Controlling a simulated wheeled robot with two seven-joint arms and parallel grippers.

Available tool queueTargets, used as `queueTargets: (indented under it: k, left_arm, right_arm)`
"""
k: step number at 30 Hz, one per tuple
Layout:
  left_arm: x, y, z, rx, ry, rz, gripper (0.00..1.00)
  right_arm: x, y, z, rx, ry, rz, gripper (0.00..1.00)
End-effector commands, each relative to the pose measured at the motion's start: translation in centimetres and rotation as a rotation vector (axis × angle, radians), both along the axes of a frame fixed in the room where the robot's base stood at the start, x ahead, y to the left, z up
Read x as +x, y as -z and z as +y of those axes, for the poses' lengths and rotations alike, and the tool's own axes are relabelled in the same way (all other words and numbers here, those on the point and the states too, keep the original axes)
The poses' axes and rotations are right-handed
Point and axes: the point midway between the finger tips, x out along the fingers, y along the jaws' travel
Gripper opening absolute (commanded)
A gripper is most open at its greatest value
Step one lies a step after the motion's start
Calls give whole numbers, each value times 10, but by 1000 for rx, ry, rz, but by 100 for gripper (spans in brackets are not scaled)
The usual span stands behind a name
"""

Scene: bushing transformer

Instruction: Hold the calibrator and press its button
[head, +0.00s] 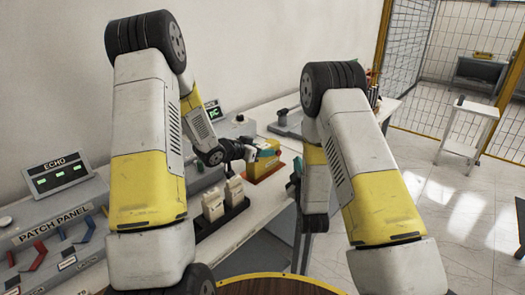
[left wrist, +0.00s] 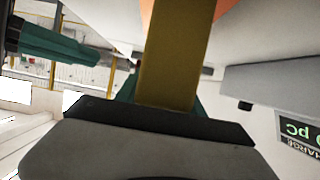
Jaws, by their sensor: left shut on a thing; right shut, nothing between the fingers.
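The button cannot be made out.
A grey patch panel (head: 55,232) and an ECHO display (head: 60,175) are at the left. A small display (left wrist: 298,130) shows in the left wrist view. Open floor lies to the right.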

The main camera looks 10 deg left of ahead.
Motion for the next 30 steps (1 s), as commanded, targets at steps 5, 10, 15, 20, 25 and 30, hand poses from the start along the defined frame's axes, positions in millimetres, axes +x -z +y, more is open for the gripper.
queueTargets:
  k: [5,10,15,20,25,30]
  left_arm:
    - [0,0,1,0,-1,0,0]
    - [0,0,1,0,-1,0,71]
    - [0,0,1,0,-1,0,71]
    - [-2,-2,3,1,-2,0,71]
    - [-20,-11,16,0,-4,0,71]
    - [-48,-26,36,1,-5,-1,71]
  right_arm:
    - [0,0,0,0,0,0,0]
    - [0,0,0,0,0,0,0]
    - [0,0,0,0,0,0,0]
    - [0,0,0,0,0,0,0]
    - [0,0,0,0,0,0,0]
    - [0,0,0,0,0,0,0]
